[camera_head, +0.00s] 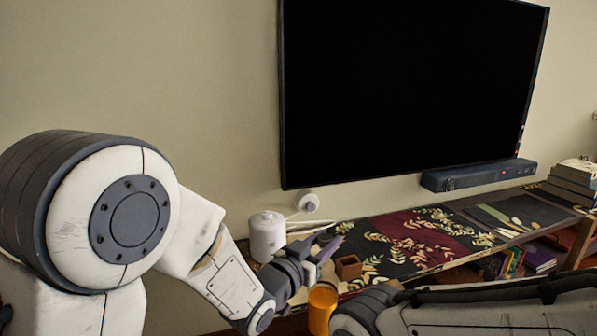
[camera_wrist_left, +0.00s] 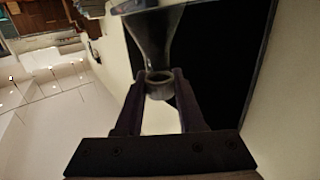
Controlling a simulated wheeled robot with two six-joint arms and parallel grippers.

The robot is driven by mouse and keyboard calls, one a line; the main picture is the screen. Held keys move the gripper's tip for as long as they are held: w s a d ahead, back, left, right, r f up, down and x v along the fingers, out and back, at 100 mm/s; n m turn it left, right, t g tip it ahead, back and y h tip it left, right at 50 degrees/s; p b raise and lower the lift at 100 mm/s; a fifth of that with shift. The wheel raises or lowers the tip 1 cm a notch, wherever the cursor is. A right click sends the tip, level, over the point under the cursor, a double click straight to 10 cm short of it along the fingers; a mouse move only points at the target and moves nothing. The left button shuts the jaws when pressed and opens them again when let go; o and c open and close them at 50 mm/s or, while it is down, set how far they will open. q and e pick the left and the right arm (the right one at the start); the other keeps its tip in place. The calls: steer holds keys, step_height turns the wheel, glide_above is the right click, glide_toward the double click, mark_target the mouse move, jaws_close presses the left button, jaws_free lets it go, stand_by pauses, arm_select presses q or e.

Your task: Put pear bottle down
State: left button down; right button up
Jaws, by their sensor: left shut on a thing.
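My left gripper (camera_head: 325,250) comes in from the left over the shelf top, near a white canister and a small brown box. In the left wrist view, its two dark fingers (camera_wrist_left: 160,82) are shut on the ring-like neck of a grey, flared bottle (camera_wrist_left: 153,38), which I take for the pear bottle. The neck's opening faces the camera and the body widens away from it. In the head view the bottle is hard to make out at the fingertips; a purplish shape shows there. My right gripper is out of view; only its arm shows at bottom right.
The shelf top has a dark patterned runner (camera_head: 415,245). The white canister (camera_head: 267,237) and brown box (camera_head: 348,268) stand on its left part. An orange cylinder (camera_head: 321,309) shows below my left gripper. A television (camera_head: 410,85), soundbar (camera_head: 478,176) and books (camera_head: 572,180) lie beyond.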

arm_select(q)
steer(key=a+f+n+t+y+p, duration=0.1)
steer(key=a+f+n+y+p, duration=0.1)
steer(key=a, duration=0.6)
steer(key=w+a+f+n+t+y+p, duration=0.1)
steer(key=a+f+y, duration=0.3)
steer(key=a, duration=0.4)
steer(key=a+f+n+t+y+p, duration=0.1)
steer(key=a+f+n+y+p, duration=0.2)
steer(key=a, duration=0.5)
steer(key=shift+w+f+n+y, duration=0.15)
steer(key=shift+f+n+y, duration=0.05)
steer(key=shift+n+y, duration=0.3)
